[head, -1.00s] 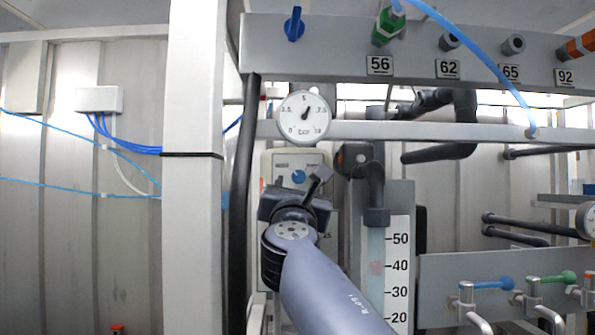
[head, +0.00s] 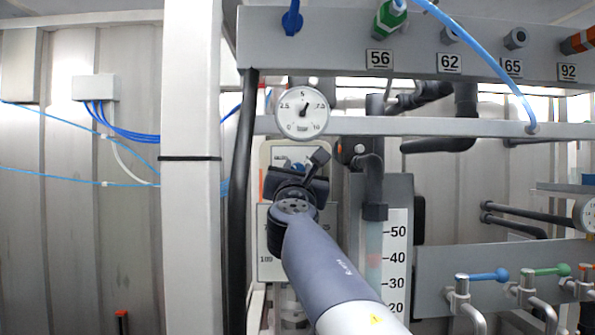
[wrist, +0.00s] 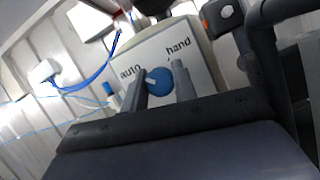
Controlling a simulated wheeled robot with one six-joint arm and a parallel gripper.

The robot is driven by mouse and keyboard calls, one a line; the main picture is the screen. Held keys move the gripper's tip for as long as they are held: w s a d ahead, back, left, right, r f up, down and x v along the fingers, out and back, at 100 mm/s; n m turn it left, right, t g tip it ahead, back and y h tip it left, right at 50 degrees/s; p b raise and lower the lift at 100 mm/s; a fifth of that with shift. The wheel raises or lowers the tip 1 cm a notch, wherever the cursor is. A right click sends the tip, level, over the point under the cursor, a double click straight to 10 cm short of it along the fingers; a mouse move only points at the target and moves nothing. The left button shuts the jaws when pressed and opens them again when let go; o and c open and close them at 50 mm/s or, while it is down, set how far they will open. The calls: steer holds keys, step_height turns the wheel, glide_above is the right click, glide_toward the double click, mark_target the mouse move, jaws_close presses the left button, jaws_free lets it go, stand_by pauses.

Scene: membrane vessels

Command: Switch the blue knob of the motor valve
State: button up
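The motor valve's control box (head: 281,154) is a light panel behind my gripper, under the round gauge. Its blue knob (head: 299,166) is mostly hidden by my gripper in the head view. In the wrist view the blue knob (wrist: 159,81) shows clearly on the panel (wrist: 120,62), with the words "auto" to its left and "hand" to its upper right. Its pale pointer mark sits on its upper left. My gripper (wrist: 161,76) is open, one finger on each side of the knob in this view. I cannot tell whether the fingers touch it.
A pressure gauge (head: 302,112) hangs just above the box. A dark pipe (head: 372,185) and a scaled flow tube (head: 394,258) stand close on the right. A black hose and a white post (head: 191,240) stand on the left.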

steer(key=c, duration=0.5)
steer(key=shift+m, duration=0.3)
steer(key=m+g+h, duration=0.1)
steer(key=m+h, duration=0.2)
steer(key=m, duration=0.2)
steer(key=m+g+h+p, duration=0.1)
steer(key=m, duration=0.4)
steer(key=shift+r+m+g+h+p, duration=0.15)
steer(key=shift+m+g+h+p, duration=0.25)
steer(key=m+g+p, duration=0.1)
steer(key=m, duration=0.2)
steer(key=m+g+p, duration=0.1)
steer(key=m+p, duration=0.1)
steer(key=m, duration=0.1)
steer(key=shift+h, duration=0.3)
steer(key=shift+m+g+p, duration=0.8)
steer(key=shift+m+p, duration=0.25)
steer(key=shift+m, duration=0.75)
steer(key=o, duration=1)
